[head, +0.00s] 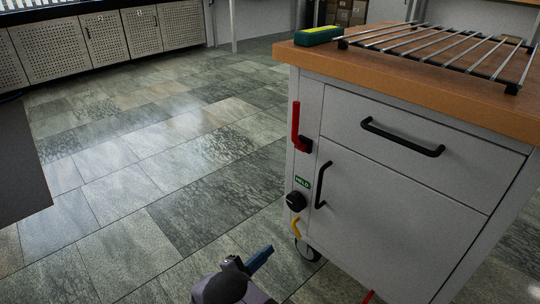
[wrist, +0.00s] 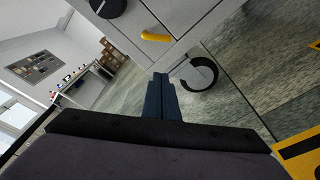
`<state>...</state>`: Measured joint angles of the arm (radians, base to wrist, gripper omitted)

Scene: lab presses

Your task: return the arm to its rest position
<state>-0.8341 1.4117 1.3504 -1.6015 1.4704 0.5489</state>
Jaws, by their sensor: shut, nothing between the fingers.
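My gripper (head: 261,257) shows at the bottom middle of the head view, low over the tiled floor and to the left of a grey cabinet (head: 400,187). Its blue fingers are together with nothing between them. In the wrist view my gripper (wrist: 162,78) points toward the lower part of the cabinet and a caster wheel (wrist: 199,75). The view there is tilted. I cannot tell the exact gap between the fingertips and the cabinet.
The cabinet has a red handle (head: 296,126), a black knob (head: 296,201), a yellow lever (head: 295,227) and black pulls. A metal rack (head: 440,48) and a green-yellow block (head: 317,35) sit on its wooden top. The floor (head: 130,190) to the left is open.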

